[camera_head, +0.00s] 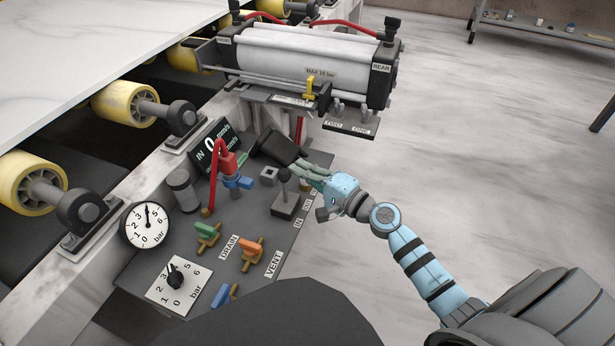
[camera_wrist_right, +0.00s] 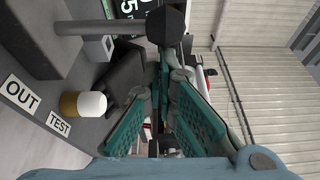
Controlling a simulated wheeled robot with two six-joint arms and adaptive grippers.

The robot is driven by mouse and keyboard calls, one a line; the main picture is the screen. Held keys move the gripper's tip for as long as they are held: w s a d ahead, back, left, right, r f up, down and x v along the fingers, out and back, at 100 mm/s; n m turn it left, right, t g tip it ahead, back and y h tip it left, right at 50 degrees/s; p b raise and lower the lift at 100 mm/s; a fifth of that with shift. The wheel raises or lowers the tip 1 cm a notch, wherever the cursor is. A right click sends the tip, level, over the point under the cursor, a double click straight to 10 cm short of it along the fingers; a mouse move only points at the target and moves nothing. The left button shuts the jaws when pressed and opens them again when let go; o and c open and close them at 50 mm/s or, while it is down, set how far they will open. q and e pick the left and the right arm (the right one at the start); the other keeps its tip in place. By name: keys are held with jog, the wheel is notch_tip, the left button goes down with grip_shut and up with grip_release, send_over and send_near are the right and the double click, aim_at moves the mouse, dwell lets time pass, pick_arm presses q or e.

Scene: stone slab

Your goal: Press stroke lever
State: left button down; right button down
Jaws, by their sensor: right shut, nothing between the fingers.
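The lever (camera_head: 284,176) with a dark knob stands on a square grey base (camera_head: 286,206) at the right edge of the control panel, beside the IN label. In the right wrist view its rod and dark faceted knob (camera_wrist_right: 167,26) cross the upper left, close to the camera. My right gripper (camera_head: 303,168) is shut and empty, just right of the lever, with its fingers pointing left. In the wrist view its teal fingers (camera_wrist_right: 163,80) lie just below the knob; I cannot tell whether they touch it. My left gripper is not in view.
A dark tilted box (camera_head: 275,148) stands just behind the lever. The grey panel (camera_head: 155,246) also carries a pressure gauge (camera_head: 147,224), a dial (camera_head: 177,284) and coloured valves. A cylinder unit (camera_head: 305,60) lies beyond. OUT and TEST labels show in the wrist view. Open floor lies right.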

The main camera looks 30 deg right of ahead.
aim_at(291, 173)
pick_arm(q)
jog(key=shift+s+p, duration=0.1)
jog(key=shift+p, duration=0.2)
pick_arm(e)
jog(key=shift+n, duration=0.4)
jog(key=shift+s+a+r, duration=0.2)
jog(key=shift+s+a, duration=0.5)
jog(key=shift+a, duration=0.05)
jog(key=shift+s+a+r, duration=0.2)
jog(key=shift+s+a, duration=0.45)
jog(key=shift+a, duration=0.1)
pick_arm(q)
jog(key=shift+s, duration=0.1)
